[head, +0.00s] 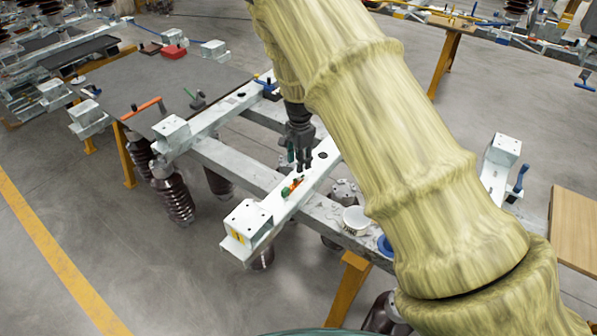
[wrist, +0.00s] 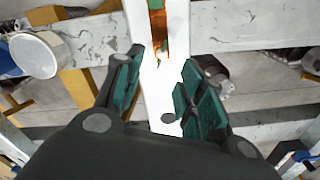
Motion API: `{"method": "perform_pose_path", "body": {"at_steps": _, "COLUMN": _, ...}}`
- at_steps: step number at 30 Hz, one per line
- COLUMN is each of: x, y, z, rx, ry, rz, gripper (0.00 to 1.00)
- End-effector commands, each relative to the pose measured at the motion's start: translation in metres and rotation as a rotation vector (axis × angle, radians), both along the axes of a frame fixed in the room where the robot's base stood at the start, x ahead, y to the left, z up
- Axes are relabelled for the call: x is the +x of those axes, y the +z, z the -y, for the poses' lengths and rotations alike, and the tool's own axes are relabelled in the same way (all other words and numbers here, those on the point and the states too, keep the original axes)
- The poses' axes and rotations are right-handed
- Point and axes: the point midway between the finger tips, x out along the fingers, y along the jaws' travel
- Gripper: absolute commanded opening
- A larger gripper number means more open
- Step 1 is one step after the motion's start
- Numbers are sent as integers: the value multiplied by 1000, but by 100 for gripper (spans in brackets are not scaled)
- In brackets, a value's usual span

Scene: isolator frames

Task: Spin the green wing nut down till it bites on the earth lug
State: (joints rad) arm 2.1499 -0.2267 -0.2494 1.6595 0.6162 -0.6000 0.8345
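A small green piece (head: 286,193), which looks like the wing nut, sits on the white steel beam (head: 270,207) beside an orange-red part (head: 296,184), perhaps the earth lug. In the wrist view a green piece (wrist: 156,4) is cut off by the top edge, above a copper-orange strip (wrist: 158,32) on the white beam. My gripper (head: 303,168) points down over the beam, just beyond the green piece in the head view. In the wrist view its green-padded fingers (wrist: 160,76) are spread apart with only the beam between them. Thread and seating are too small to tell.
A white cup (head: 356,219) stands on the grey cross beam, with a blue ring (head: 385,245) near it. A box-shaped block (head: 248,219) is at the beam's near end. Ribbed brown insulators (head: 175,200) hang below the frame. My arm covers the centre right of the head view.

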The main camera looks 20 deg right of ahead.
Motion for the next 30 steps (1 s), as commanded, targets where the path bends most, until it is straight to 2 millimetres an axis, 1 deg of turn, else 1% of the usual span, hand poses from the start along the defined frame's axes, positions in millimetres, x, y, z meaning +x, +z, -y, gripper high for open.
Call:
{"method": "perform_pose_path", "body": {"at_steps": 1, "x": 0, "y": -8, "z": 0, "rx": 0, "ry": 0, "rz": -3, "gripper": 39}}
{"method": "perform_pose_path", "body": {"at_steps": 6, "x": 0, "y": -30, "z": -1, "rx": 0, "ry": 1, "rz": -3, "gripper": 39}}
{"method": "perform_pose_path", "body": {"at_steps": 10, "x": 0, "y": -45, "z": -1, "rx": -1, "ry": 2, "rz": -3, "gripper": 39}}
{"method": "perform_pose_path", "body": {"at_steps": 15, "x": 1, "y": -60, "z": -2, "rx": -1, "ry": 4, "rz": -2, "gripper": 39}}
{"method": "perform_pose_path", "body": {"at_steps": 21, "x": 2, "y": -67, "z": -3, "rx": -1, "ry": 4, "rz": 0, "gripper": 39}}
{"method": "perform_pose_path", "body": {"at_steps": 29, "x": 1, "y": -68, "z": -3, "rx": 0, "ry": 5, "rz": 0, "gripper": 39}}
{"method": "perform_pose_path", "body": {"at_steps": 30, "x": 1, "y": -68, "z": -3, "rx": 0, "ry": 5, "rz": 0, "gripper": 35}}
